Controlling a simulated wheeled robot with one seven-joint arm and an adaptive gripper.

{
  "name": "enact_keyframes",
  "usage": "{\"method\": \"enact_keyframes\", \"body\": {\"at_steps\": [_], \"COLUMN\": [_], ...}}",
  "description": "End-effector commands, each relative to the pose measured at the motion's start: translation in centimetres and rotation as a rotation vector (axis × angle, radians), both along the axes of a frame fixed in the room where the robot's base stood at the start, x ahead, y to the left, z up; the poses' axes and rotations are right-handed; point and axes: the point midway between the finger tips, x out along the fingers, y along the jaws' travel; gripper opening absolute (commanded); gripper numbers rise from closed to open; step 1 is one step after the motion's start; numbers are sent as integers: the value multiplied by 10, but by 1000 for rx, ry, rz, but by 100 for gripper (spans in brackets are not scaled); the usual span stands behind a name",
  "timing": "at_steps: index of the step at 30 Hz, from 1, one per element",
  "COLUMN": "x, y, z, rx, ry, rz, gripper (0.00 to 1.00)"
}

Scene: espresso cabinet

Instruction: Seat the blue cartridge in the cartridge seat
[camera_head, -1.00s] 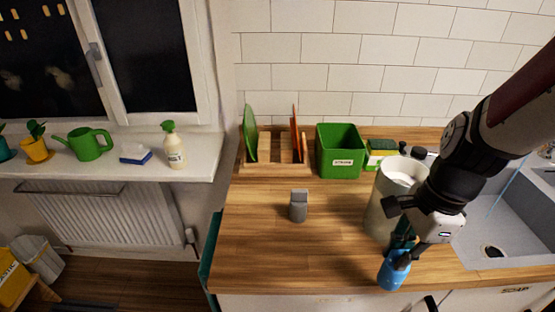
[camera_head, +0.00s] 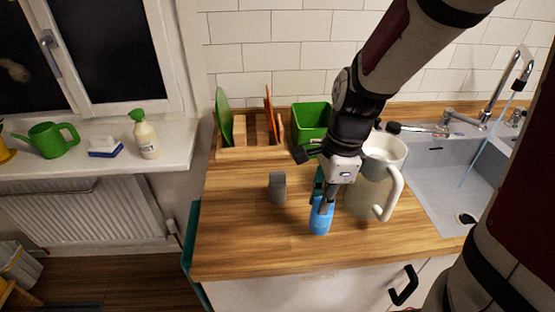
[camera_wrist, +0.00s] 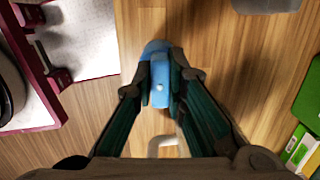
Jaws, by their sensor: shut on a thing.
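The blue cartridge (camera_head: 320,217) is a small light blue bottle-like body. It also shows in the wrist view (camera_wrist: 158,84) between my fingertips. My gripper (camera_head: 322,195) is shut on its upper part and holds it above the front of the wooden counter; in the head view I cannot tell its exact height. In the wrist view my gripper (camera_wrist: 160,82) has dark teal fingers on both sides of it. I cannot make out a cartridge seat for certain. A small grey upright object (camera_head: 277,188) stands on the counter left of my gripper.
A large white pitcher (camera_head: 390,158) with a handle stands close right of my gripper. A green bin (camera_head: 311,117) and a wooden rack (camera_head: 235,150) stand at the back. The sink (camera_head: 435,185) is at the right. The counter (camera_head: 235,235) is clear at front left.

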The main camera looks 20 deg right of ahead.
Motion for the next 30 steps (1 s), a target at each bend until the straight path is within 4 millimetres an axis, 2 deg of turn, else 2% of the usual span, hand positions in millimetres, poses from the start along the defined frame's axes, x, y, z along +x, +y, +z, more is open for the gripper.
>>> {"method": "enact_keyframes", "body": {"at_steps": [3, 12, 15, 18, 30], "x": [16, 36, 34, 34, 35], "y": [12, 27, 26, 26, 25], "z": [-2, -8, -25, -31, -37], "rx": [1, 1, 1, 0, 0], "ry": [-1, 3, 4, 2, -1], "rz": [3, 1, -1, 0, 0], "gripper": [0, 0, 0, 0, 0]}}
